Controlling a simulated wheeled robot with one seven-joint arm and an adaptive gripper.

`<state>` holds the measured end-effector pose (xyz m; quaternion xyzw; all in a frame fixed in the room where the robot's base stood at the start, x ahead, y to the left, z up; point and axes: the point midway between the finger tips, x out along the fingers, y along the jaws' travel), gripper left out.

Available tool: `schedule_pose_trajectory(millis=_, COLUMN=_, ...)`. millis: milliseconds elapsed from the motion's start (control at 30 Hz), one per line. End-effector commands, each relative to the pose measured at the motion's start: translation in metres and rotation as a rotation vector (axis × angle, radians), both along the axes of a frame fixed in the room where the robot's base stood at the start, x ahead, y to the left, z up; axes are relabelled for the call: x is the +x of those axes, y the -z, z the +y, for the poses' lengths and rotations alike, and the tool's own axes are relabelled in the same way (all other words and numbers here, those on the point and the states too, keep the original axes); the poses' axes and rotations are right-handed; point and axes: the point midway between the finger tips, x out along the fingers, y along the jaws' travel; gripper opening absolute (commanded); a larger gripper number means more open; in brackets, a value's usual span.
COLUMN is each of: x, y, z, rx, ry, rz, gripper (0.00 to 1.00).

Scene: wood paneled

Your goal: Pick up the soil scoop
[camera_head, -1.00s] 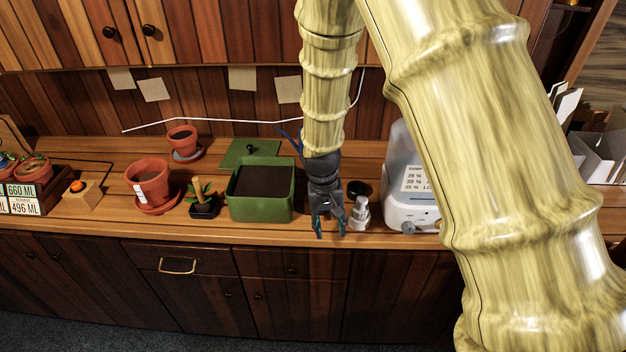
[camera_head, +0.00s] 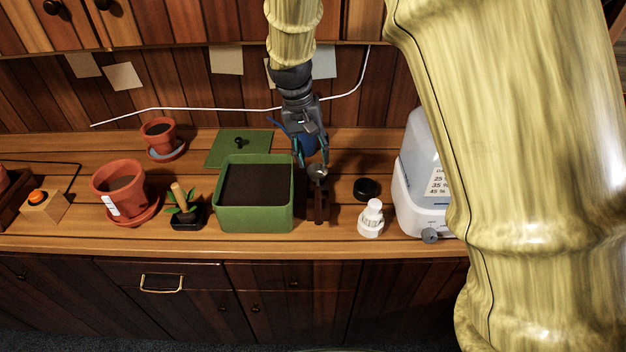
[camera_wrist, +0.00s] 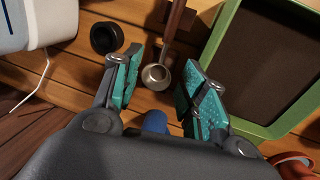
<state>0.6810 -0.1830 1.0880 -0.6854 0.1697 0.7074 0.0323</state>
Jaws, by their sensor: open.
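The soil scoop (camera_head: 318,172) has a round metal bowl and a dark brown handle, and lies on the wooden counter just right of the green soil box. It also shows in the wrist view (camera_wrist: 157,76), with its bowl toward me and its handle running up out of the frame. My gripper (camera_head: 311,157) is open, pointing down at the bowl end. In the wrist view its teal-padded fingers (camera_wrist: 165,80) stand on either side of the bowl, with gaps on both sides. I cannot tell the exact height of the fingertips above the counter.
The green soil box (camera_head: 255,226) stands close to the left of the scoop. A black lid (camera_head: 366,188), a white bottle (camera_head: 371,219) and a white dispenser (camera_head: 424,175) stand to the right. A blue object (camera_wrist: 155,122) sits close to my gripper. Terracotta pots (camera_head: 119,188) stand at left.

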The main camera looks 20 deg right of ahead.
Motion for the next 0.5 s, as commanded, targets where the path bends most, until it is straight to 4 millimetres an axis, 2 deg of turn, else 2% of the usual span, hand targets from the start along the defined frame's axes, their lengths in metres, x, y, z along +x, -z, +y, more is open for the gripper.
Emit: schedule_pose_trajectory(millis=500, x=0.0, y=0.049, z=-0.002, rx=0.0, ry=-0.01, rz=0.001, gripper=0.43)
